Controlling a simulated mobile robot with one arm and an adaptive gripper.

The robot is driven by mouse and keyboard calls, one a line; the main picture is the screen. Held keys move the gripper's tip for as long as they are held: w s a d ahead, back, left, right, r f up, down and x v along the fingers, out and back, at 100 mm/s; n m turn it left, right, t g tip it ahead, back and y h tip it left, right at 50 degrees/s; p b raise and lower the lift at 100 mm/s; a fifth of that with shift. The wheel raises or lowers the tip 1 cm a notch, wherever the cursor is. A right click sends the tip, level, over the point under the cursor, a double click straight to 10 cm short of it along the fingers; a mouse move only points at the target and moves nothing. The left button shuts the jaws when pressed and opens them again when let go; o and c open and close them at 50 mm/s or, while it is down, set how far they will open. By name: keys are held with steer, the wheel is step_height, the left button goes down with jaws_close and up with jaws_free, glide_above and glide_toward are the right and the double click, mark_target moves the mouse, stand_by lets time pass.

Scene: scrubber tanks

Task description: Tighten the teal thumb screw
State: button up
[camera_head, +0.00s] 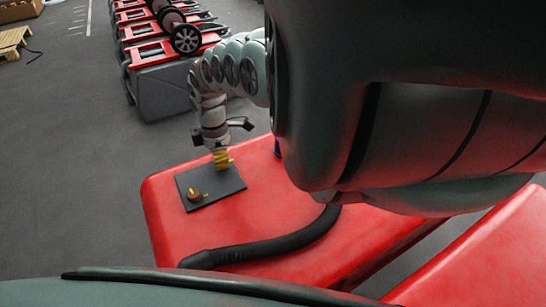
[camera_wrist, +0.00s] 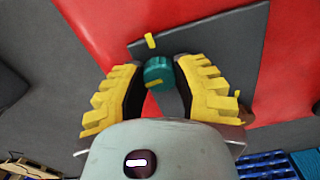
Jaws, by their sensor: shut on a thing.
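The teal thumb screw (camera_wrist: 159,70) sits between the two yellow fingers of my gripper (camera_wrist: 160,80) in the wrist view, with yellow marks beside it on a dark grey plate (camera_wrist: 245,40). My gripper is shut on the screw. In the head view my gripper (camera_head: 221,160) points down at the far right part of the dark plate (camera_head: 225,188), and the screw is hidden behind the fingers there. A second knob, brown-orange with a yellow pointer (camera_head: 194,195), stands at the near left of the plate.
The plate lies on the red top of a scrubber tank (camera_head: 180,238). A black hose (camera_head: 270,247) curves across the red top in front. Red and grey machines (camera_head: 165,85) stand behind on the floor, and a wooden pallet (camera_head: 14,40) lies far left.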

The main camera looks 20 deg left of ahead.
jaws_close()
steer(key=shift+m, duration=0.3)
steer(key=m, duration=0.3)
steer(key=shift+w+d, duration=0.1)
steer(key=m, duration=0.5)
steer(key=shift+m, duration=0.4)
steer(key=m+p, duration=0.1)
steer(key=m, duration=0.8)
steer(key=shift+s, duration=0.2)
steer(key=shift+m, duration=0.4)
